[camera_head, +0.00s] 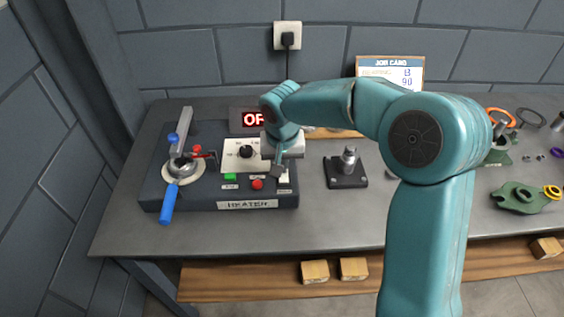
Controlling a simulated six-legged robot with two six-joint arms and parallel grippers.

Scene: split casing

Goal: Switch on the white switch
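The heater panel (220,188) is a dark box on the left of the bench, labelled HEATER. The white switch (285,179) is at its right front corner, partly hidden by my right gripper. My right gripper (277,172) points down right over the switch; I cannot tell whether it touches it. The fingers look close together, but their gap is hidden. A red-lit display (250,119) shows "OF", the rest covered by my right arm. My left gripper is not in view.
The panel also has a black dial (246,152), green button (230,177), red button (257,184) and a blue-handled lever (168,204). A metal post on a black base (346,172) stands to the right. Green parts (524,197) lie far right. The front middle of the bench is clear.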

